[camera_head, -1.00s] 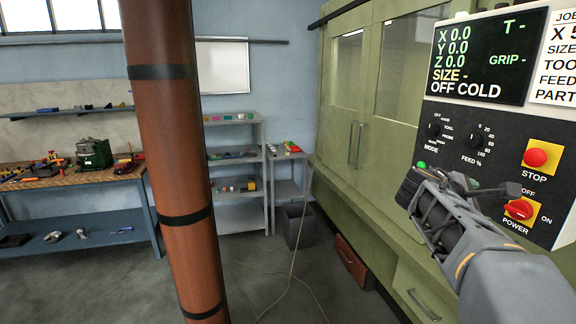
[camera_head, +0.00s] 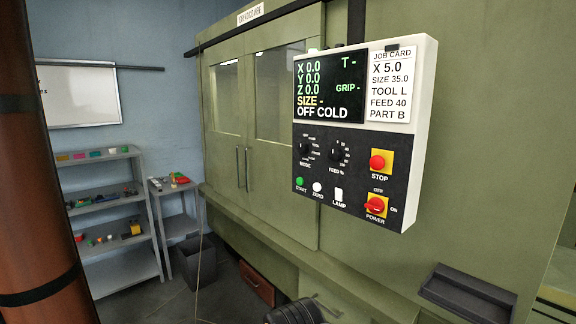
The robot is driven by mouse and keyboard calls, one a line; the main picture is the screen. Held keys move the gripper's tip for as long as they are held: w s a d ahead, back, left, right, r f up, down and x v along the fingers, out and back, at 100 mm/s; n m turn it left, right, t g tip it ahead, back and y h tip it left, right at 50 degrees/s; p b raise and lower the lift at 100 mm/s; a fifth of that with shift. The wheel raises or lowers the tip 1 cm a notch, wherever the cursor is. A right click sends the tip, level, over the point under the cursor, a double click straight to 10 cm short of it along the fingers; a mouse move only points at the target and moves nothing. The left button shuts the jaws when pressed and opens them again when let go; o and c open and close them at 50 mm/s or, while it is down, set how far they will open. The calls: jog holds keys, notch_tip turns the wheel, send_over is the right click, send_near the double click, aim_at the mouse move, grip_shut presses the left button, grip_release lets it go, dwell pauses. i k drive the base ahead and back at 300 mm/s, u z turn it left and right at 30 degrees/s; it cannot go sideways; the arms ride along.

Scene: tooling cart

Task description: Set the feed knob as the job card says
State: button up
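The feed knob (camera_head: 335,154) is a small black dial labelled FEED % on the control panel (camera_head: 420,130). Its scale marks and pointer are too small to read surely. The job card (camera_head: 390,84) at the panel's upper right reads X 5.0, SIZE 35.0, TOOL L, FEED 40, PART B. The screen (camera_head: 329,86) shows zeros for X, Y and Z, and OFF COLD. A dark ribbed part of my gripper (camera_head: 295,312) shows at the bottom edge, well below the panel and apart from it. Its fingertips cannot be made out.
Beside the feed knob is the mode knob (camera_head: 304,151). A red stop button (camera_head: 377,162) and a red power switch (camera_head: 375,205) are to its right. Start (camera_head: 299,183), zero (camera_head: 317,188) and lamp (camera_head: 338,195) controls are below. A dark tray (camera_head: 468,290) juts out lower right.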

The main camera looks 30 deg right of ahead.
aim_at(336, 154)
jog(key=u, duration=1)
jog(key=i, duration=1.15)
jog(key=z, duration=2.1)
